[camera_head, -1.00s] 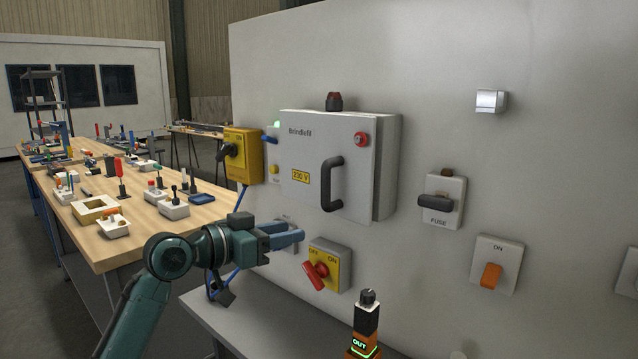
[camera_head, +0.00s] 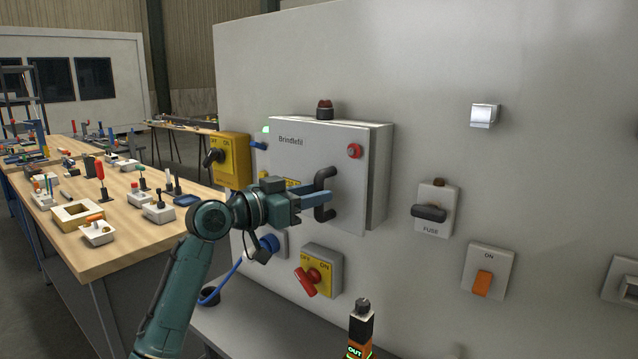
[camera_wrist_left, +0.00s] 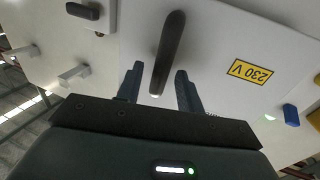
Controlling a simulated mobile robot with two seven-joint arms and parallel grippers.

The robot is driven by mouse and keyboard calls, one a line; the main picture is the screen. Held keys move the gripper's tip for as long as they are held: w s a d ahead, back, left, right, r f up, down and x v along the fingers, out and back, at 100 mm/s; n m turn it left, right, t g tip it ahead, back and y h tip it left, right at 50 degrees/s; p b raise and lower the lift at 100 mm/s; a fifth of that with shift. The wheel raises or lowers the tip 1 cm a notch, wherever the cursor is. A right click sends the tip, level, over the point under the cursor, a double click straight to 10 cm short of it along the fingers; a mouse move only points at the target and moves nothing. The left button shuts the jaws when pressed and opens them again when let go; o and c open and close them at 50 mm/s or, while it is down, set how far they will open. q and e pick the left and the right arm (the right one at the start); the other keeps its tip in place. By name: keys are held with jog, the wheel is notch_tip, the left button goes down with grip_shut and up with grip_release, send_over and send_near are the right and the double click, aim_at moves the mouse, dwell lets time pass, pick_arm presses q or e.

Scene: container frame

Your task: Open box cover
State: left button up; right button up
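The box (camera_head: 380,180) is a light grey cabinet on the wall panel, and its cover (camera_head: 300,150) looks closed. A dark bar handle (camera_head: 326,213) is on the cover. My left gripper (camera_head: 326,184) is in front of the handle, with its blue fingers spread. In the left wrist view, the handle (camera_wrist_left: 169,50) lies between the two open fingers (camera_wrist_left: 158,90), with a visible gap on each side. A yellow 230 V label (camera_wrist_left: 250,72) is to the right of it there. My right gripper is not in view.
A yellow switch box (camera_head: 233,160) is left of the cover. A red rotary switch (camera_head: 318,272) is below, and a fuse switch (camera_head: 436,210) is to the right. A workbench (camera_head: 110,255) is at left.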

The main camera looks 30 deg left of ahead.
pick_arm(q)
jog(key=shift+x, duration=1.1)
grip_shut()
